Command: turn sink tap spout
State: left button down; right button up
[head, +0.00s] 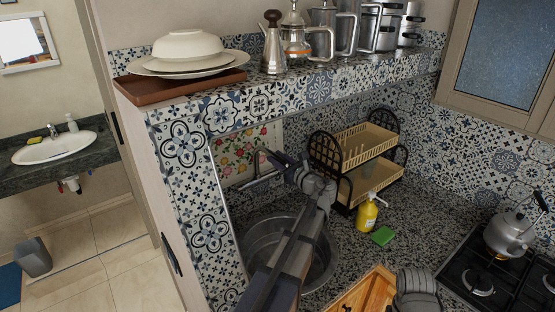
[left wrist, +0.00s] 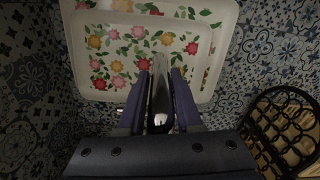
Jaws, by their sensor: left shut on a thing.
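The metal tap has a curved spout (head: 262,154) that rises against the tiled wall over the round steel sink (head: 250,240). My left gripper (head: 279,164) has its fingers at the spout. In the left wrist view the two dark fingers are shut on the shiny spout (left wrist: 160,95), which runs between them. My left arm hides part of the sink in the head view. My right gripper's fingers do not show.
A flowered tray (left wrist: 117,55) leans on the wall behind the tap. A black-framed dish rack (head: 325,147) stands to the right. A yellow soap bottle (head: 367,213) and green sponge (head: 383,236) are on the counter. A shelf (head: 280,100) with plates and pots overhangs behind.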

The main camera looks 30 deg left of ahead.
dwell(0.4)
pick_arm(q)
jog(key=s+a+m+t+h, duration=0.4)
jog(key=s+m+t+h, duration=0.1)
jog(key=t, duration=0.2)
jog(key=shift+s+m, duration=0.25)
jog(key=shift+m, duration=0.15)
jog(key=shift+h, duration=0.3)
jog(key=c, duration=0.7)
grip_release()
jog(key=shift+o, duration=0.2)
jog(key=shift+s, duration=0.1)
